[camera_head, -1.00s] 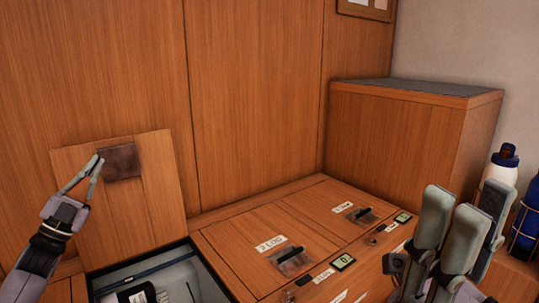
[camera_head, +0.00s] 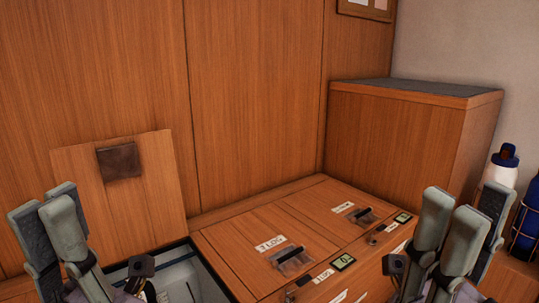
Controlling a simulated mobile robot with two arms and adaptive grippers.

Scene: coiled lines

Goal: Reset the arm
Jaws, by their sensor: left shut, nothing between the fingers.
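My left gripper (camera_head: 42,203) is raised at the lower left, its fingers pointing up, shut and empty. It stands in front of the lower left part of a raised wooden lid (camera_head: 150,205) and does not hold it. The lid leans upright against the wall panel and has a dark square patch (camera_head: 119,161). My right gripper (camera_head: 464,205) is at the lower right, fingers up, in front of the counter's right end. I see nothing held in it, but its jaw opening is unclear.
An open compartment (camera_head: 205,272) lies below the lid, its contents partly hidden by my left arm. Closed hatches with dark latches (camera_head: 293,259) lie to its right. A wooden cabinet (camera_head: 395,135) and racked bottles (camera_head: 499,168) stand at the right.

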